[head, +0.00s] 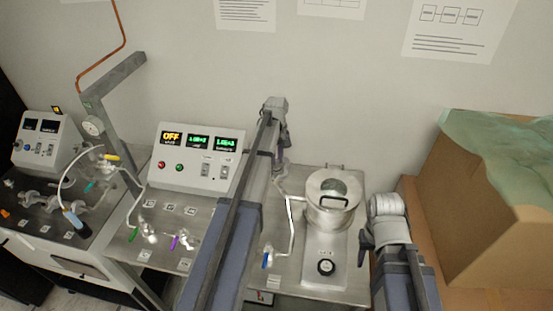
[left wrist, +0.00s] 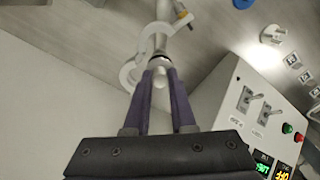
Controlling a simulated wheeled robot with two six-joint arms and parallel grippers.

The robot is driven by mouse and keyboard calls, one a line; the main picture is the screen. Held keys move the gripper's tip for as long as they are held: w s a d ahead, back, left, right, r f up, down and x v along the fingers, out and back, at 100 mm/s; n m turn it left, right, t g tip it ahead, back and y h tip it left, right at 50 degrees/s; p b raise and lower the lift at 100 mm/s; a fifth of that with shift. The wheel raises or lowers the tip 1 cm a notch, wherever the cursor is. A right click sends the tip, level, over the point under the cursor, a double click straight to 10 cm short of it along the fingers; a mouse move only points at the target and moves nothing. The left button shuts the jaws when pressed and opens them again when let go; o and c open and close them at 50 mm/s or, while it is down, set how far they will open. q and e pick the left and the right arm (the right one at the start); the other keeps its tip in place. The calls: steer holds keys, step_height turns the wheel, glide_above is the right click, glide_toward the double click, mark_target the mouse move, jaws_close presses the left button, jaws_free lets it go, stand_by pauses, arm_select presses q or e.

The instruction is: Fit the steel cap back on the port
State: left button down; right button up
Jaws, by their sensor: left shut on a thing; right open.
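My left gripper (left wrist: 160,78) is shut on a small pale rounded piece (left wrist: 160,84), apparently the steel cap, mostly hidden between its fingers. Just beyond the fingertips is a dark ring on the end of a pale tube (left wrist: 166,42), likely the port; I cannot tell whether cap and tube touch. A pale curved clamp-like part (left wrist: 131,74) is beside that end. In the head view my left gripper (head: 280,178) is left of the steel chamber (head: 332,212), partly hidden by its arm. My right gripper (head: 367,240) is open, right of the chamber.
Several valves and thin pipes lie left of my left arm. A cardboard box (head: 500,190) with green sheeting stands at the right.

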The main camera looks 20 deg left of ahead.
arm_select(q)
steer(key=shift+f+b, duration=0.55)
stand_by(0.4)
stand_by(0.4)
steer(key=c, duration=0.7)
jaws_free()
step_height(320, 180, up, 8)
steer(key=p, duration=0.8)
steer(key=shift+f, duration=0.1)
